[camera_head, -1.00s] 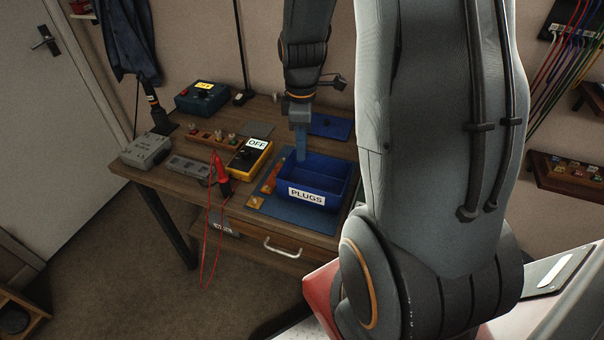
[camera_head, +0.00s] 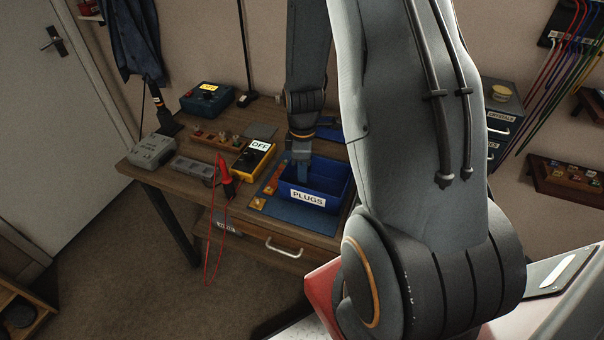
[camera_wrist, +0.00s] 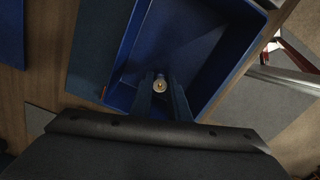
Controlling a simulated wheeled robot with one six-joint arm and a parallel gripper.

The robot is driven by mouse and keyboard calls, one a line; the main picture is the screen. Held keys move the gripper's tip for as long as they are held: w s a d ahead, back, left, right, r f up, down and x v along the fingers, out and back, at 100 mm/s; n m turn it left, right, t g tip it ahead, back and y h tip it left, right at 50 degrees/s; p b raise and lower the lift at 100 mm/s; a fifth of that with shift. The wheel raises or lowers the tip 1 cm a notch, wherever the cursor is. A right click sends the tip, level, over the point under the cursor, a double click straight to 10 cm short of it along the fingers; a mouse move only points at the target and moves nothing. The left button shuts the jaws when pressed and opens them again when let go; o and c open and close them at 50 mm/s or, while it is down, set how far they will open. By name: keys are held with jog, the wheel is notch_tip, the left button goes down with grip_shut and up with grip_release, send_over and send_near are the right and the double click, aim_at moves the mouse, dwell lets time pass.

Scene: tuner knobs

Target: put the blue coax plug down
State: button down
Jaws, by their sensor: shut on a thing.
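My gripper (camera_head: 302,178) points down into the blue bin marked PLUGS (camera_head: 336,203), near its left back side. In the wrist view my gripper (camera_wrist: 160,93) is shut on the coax plug (camera_wrist: 160,85). The plug shows end-on as a small round metallic tip between the fingers; its blue part cannot be made out. Whether the plug touches the bin floor cannot be told. In the head view the plug is hidden by the bin and the fingers.
The bin stands on a blue mat (camera_head: 288,212) on the wooden bench. A yellow box marked OFF (camera_head: 251,162), a red probe (camera_head: 224,172) with a hanging lead and a grey box (camera_head: 152,150) stand to the left. A drawer handle (camera_head: 284,249) sticks out below.

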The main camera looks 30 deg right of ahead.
jog(key=c, duration=1.7)
grip_release()
jog(key=shift+f, duration=0.1)
notch_tip(320, 180, up, 12)
jog(key=b, duration=0.3)
jog(key=s+a+m, duration=0.2)
jog(key=a+m, duration=0.1)
jog(key=a, duration=0.1)
jog(key=s+a+r+m+t, duration=0.1)
jog(key=s+a+m, duration=0.2)
jog(key=a+m, duration=0.1)
jog(key=s+a+r+m, duration=0.1)
jog(key=s+a+m, duration=0.2)
jog(key=a+m, duration=0.1)
jog(key=shift+s+a+r+t, duration=0.2)
jog(key=shift+a+r+t, duration=0.05)
jog(key=shift+a+t, duration=0.1)
jog(key=shift+f+b, duration=0.4)
jog(key=shift+f, duration=0.1)
